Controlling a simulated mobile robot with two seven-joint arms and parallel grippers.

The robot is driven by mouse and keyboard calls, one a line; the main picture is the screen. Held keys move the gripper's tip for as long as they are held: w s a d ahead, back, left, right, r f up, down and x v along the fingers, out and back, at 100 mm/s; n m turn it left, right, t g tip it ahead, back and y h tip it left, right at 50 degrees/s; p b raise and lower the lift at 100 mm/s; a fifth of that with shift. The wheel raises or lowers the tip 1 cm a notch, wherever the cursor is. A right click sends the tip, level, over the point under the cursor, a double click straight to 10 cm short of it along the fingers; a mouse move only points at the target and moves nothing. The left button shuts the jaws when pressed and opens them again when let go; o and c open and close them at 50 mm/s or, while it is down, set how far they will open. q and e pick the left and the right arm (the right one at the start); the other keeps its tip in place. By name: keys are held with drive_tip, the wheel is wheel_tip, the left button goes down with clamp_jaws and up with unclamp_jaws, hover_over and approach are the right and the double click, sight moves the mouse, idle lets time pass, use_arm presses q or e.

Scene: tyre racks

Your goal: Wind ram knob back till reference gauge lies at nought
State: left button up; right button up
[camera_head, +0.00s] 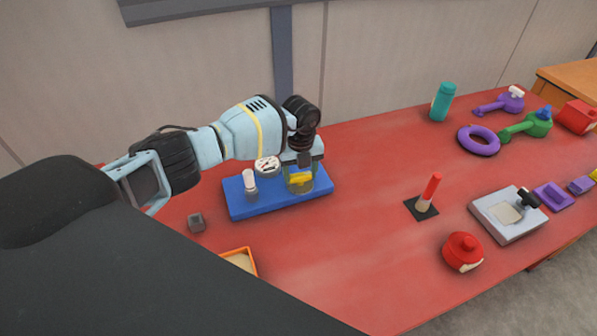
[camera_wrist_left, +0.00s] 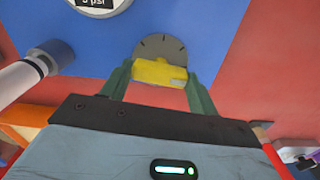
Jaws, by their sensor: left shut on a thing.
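The ram knob is a yellow bar-shaped handle (camera_head: 300,179) on the right part of a blue base (camera_head: 245,207). In the left wrist view the yellow knob (camera_wrist_left: 160,73) sits in front of a grey dial with dark tick marks (camera_wrist_left: 160,46). My left gripper (camera_wrist_left: 160,80) has its two green fingers on either side of the knob, shut on it. The round white reference gauge (camera_head: 267,165) stands on the base left of my gripper. Its needle is too small to read; in the left wrist view the gauge (camera_wrist_left: 98,5) is mostly cut off, with only part of a "psi" label showing. My right gripper is out of view.
A white-topped cylinder (camera_head: 250,183) stands on the base left of the knob. A small grey block (camera_head: 196,222) and an orange-edged tray (camera_head: 240,262) lie in front. A red stick on a black plate (camera_head: 424,207) stands to the right, with clear red table between.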

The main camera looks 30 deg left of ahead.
sight(300, 174)
use_arm(q)
drive_tip(key=shift+w+r, duration=0.1)
drive_tip(key=shift+r, duration=0.05)
idle(0.3)
drive_tip(key=o, duration=1)
wheel_tip(300, 174, up, 8)
drive_tip(key=shift+f+p, duration=0.15)
drive_tip(key=shift+p, duration=0.3)
drive_tip(key=shift+f, duration=0.1)
